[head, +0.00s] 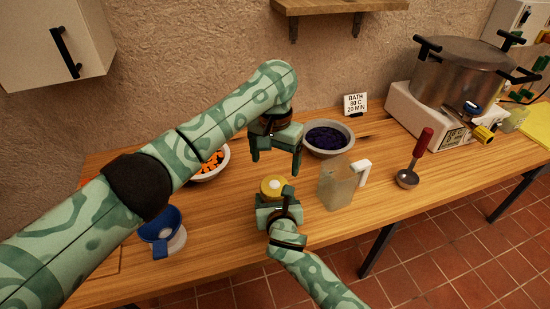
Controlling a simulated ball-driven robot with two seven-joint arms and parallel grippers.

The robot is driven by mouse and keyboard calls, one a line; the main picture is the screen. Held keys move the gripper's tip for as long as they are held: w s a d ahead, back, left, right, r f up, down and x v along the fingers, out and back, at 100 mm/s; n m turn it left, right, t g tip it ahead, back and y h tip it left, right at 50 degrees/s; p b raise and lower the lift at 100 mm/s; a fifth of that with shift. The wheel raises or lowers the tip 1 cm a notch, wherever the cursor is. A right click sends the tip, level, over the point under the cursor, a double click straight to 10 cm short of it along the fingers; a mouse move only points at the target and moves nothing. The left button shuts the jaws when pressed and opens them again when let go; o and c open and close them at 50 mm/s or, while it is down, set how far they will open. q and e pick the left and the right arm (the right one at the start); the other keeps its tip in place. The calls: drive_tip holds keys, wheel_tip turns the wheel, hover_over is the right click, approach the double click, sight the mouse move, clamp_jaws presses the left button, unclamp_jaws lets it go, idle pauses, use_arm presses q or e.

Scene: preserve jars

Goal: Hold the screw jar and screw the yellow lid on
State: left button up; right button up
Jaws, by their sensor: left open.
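The round yellow lid (273,186) faces up near the middle of the table and seems to sit on top of the screw jar. The jar's body is mostly hidden behind my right gripper. My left gripper (275,164) hangs above the lid, pointing down, with its fingers apart and nothing between them. My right gripper (276,200) is low at the near side of the lid, right against the jar's place. Its fingers are partly hidden, so I cannot tell whether they are closed on the jar.
A clear jug (338,186) stands just right of my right gripper. Behind are a bowl of dark fruit (327,137) and a bowl of orange pieces (212,164). A blue funnel (160,226) is at left, a ladle (408,178) at right, and a large pot (462,68) farther right.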

sight(275, 185)
use_arm(q)
drive_tip(key=shift+f, duration=4.05)
drive_tip(key=c, duration=1)
drive_tip(key=o, duration=1.1)
drive_tip(key=shift+r, duration=2.3)
drive_tip(key=shift+c, duration=0.5)
wheel_tip(275, 185, up, 4)
drive_tip(key=shift+a+f, duration=0.1)
drive_tip(key=shift+f, duration=0.15)
